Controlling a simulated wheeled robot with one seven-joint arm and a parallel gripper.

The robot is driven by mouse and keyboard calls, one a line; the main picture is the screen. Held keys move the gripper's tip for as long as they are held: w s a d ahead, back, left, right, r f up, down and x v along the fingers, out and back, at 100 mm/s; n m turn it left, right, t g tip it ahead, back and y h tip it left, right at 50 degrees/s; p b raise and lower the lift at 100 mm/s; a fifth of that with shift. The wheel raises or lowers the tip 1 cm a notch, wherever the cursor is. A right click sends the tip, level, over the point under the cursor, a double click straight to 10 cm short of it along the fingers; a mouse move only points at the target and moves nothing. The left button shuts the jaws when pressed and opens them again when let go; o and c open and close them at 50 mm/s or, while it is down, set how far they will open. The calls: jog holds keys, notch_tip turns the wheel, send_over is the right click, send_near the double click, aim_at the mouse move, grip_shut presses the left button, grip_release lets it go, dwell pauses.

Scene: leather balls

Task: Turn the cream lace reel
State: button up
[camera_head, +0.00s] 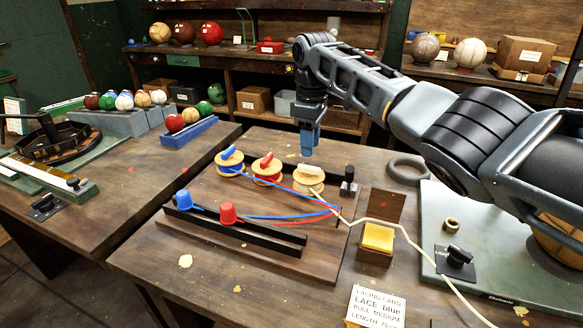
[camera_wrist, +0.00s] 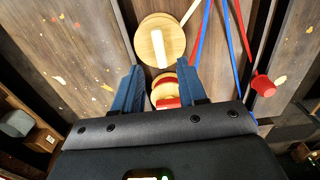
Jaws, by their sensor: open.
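The cream lace reel (camera_head: 309,181) is a wooden disc with a cream bar on top, rightmost of three reels on the board; a cream lace runs from it to the right. In the wrist view the cream reel (camera_wrist: 146,42) lies just beyond my fingertips. My gripper (camera_head: 307,148) is above the reels, pointing down, apart from them. In the wrist view my gripper (camera_wrist: 160,72) has its two blue fingers spread with nothing held. The red reel (camera_wrist: 155,92) shows between the fingers, partly hidden by the gripper body.
The blue reel (camera_head: 230,167) is at the left of the row. A blue cup-shaped piece (camera_head: 183,200) and a red one (camera_head: 228,213) sit on black rails in front. A black post (camera_head: 348,182) stands right of the cream reel.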

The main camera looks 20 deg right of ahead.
aim_at(309, 166)
jog(key=shift+f, duration=3.15)
grip_shut()
